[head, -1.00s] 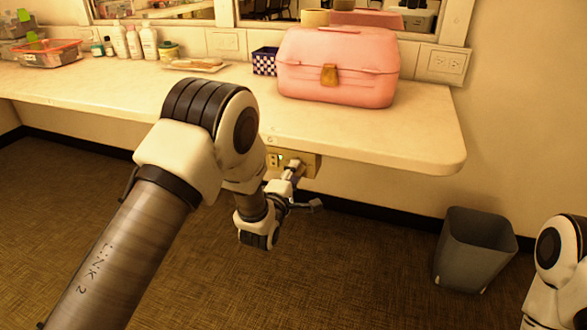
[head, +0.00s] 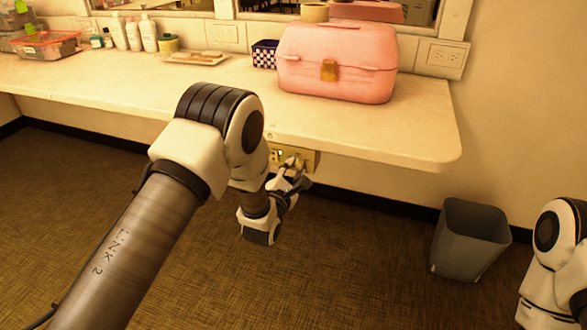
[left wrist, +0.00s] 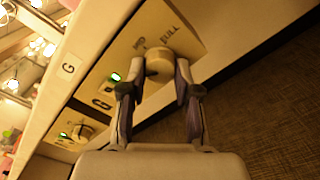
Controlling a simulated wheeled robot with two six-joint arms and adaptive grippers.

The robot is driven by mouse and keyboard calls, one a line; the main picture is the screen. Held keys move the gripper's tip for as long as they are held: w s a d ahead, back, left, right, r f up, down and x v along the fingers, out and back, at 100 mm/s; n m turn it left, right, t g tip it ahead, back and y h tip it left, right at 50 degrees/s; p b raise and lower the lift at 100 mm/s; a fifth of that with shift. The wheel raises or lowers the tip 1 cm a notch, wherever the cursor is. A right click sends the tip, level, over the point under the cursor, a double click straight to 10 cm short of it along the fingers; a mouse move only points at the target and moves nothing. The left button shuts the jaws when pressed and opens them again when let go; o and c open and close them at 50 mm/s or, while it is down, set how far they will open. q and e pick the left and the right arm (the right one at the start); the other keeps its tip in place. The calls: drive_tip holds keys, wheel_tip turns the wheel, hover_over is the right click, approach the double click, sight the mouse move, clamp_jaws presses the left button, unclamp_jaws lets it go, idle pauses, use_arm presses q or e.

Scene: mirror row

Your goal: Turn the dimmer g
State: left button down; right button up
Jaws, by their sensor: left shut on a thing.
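The dimmer g knob (left wrist: 159,66) is a round cream knob on a yellowish plate (left wrist: 187,28), tilted in the left wrist view. "MID" and "FULL" are printed around the knob, and a "G" label and a lit green indicator (left wrist: 115,77) lie to its left. My left gripper (left wrist: 158,78) is shut on the knob, one finger on each side. In the head view, the dimmer plate (head: 309,158) hangs under the counter's front edge, partly hidden by my left gripper (head: 298,170). My right gripper is out of view; only part of my right arm shows.
A second dimmer knob (left wrist: 85,131) with its own green light sits further left. The counter (head: 390,125) overhangs the plate and carries a pink case (head: 345,62). A grey bin (head: 470,240) stands on the floor at right; carpet in front is clear.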

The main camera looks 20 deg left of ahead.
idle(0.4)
use_arm(q)
drive_tip(key=c, duration=0.8)
unclamp_jaws()
drive_tip(key=shift+s, duration=0.1)
drive_tip(key=s, duration=1.2)
drive_tip(key=shift+a, duration=0.2)
drive_tip(key=shift+w, duration=0.1)
